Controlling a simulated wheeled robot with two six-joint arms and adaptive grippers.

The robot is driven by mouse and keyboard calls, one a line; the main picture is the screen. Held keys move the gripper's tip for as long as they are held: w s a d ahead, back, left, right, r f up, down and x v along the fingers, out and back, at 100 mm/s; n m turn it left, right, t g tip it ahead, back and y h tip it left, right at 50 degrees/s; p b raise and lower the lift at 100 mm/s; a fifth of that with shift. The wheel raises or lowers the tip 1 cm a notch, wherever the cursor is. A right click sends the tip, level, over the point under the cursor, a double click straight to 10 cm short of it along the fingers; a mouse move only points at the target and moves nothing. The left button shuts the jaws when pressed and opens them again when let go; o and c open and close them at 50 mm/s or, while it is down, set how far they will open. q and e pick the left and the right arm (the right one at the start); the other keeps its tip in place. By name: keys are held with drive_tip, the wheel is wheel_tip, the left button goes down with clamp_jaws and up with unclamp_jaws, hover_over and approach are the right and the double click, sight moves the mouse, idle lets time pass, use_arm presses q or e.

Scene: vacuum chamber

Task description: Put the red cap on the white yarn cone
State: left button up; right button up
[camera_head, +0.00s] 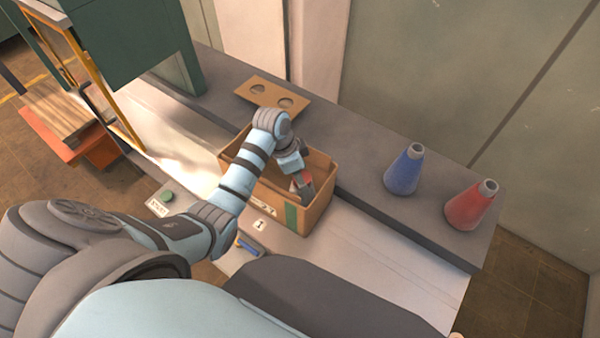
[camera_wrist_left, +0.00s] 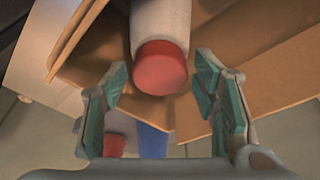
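In the left wrist view a white cylindrical end (camera_wrist_left: 160,22), which looks like the white yarn cone's tip, points toward the camera. The red cap (camera_wrist_left: 160,68) covers its end, and I see no gap between them. My left gripper (camera_wrist_left: 162,85) is open, with its green-padded fingers on either side of the cap and clear space between. In the head view my left gripper (camera_head: 303,184) reaches down into the cardboard box (camera_head: 318,208). The cone's body is hidden there by the box and my arm. My right gripper is not in view.
A blue cone (camera_head: 403,172) and a red cone (camera_head: 470,206) stand on the grey ledge at right. A brown board with two holes (camera_head: 272,92) lies behind the box. A blue-handled item (camera_head: 250,245) lies in front. The counter right of the box is clear.

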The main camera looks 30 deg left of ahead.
use_arm(q)
drive_tip(key=shift+o, duration=0.2)
drive_tip(key=shift+r, duration=0.1)
drive_tip(key=v, duration=0.7)
drive_tip(key=shift+r, duration=0.15)
drive_tip(key=shift+s, duration=0.1)
